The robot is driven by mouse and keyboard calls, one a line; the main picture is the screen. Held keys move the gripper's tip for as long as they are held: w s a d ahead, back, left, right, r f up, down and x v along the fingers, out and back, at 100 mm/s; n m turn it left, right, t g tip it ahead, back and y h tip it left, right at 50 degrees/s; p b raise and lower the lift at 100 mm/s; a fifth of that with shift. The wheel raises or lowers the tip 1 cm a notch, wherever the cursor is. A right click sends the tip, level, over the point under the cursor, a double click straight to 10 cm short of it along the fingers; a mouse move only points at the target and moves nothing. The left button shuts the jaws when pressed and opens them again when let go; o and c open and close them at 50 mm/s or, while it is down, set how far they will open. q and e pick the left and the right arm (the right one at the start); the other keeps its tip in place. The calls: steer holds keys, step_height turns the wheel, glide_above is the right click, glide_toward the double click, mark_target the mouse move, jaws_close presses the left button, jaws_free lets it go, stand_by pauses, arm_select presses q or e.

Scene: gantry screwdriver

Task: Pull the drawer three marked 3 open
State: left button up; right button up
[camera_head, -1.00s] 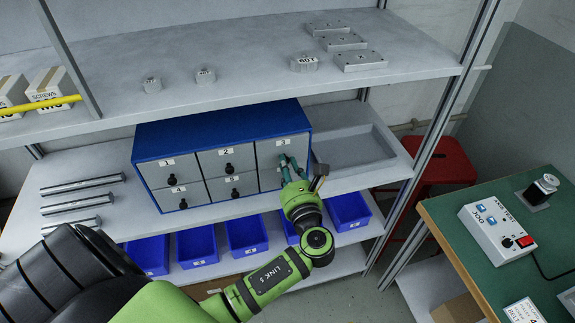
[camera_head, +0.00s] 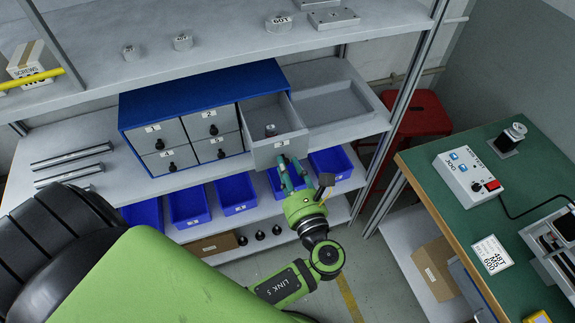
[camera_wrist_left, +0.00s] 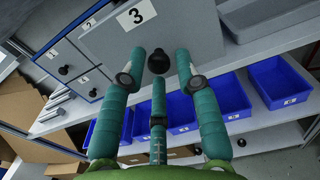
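Drawer three (camera_head: 279,150), marked 3, stands pulled out from the blue cabinet (camera_head: 205,88) in the head view. Its inside shows, with a small dark item (camera_head: 270,131) in it. In the left wrist view its grey front (camera_wrist_left: 190,25) carries the label 3 and a black knob (camera_wrist_left: 158,62). My left gripper (camera_head: 291,163) is at this front. In the wrist view its teal fingers (camera_wrist_left: 160,60) stand apart around the knob, with a gap visible on the right side, so it looks open. The knob is hidden in the head view. My right gripper is not in view.
The other drawers are shut. Blue bins (camera_head: 236,192) stand on the shelf below the cabinet. Metal rods (camera_head: 70,155) lie to its left, and a grey tray (camera_head: 330,104) to its right. A green table (camera_head: 450,205) with a control box (camera_head: 468,172) stands at right.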

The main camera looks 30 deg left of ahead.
arm_select(q)
steer(key=shift+w+a, duration=0.1)
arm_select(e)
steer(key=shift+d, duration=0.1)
arm_select(q)
steer(key=v, duration=0.7)
steer(key=shift+s+d, duration=0.25)
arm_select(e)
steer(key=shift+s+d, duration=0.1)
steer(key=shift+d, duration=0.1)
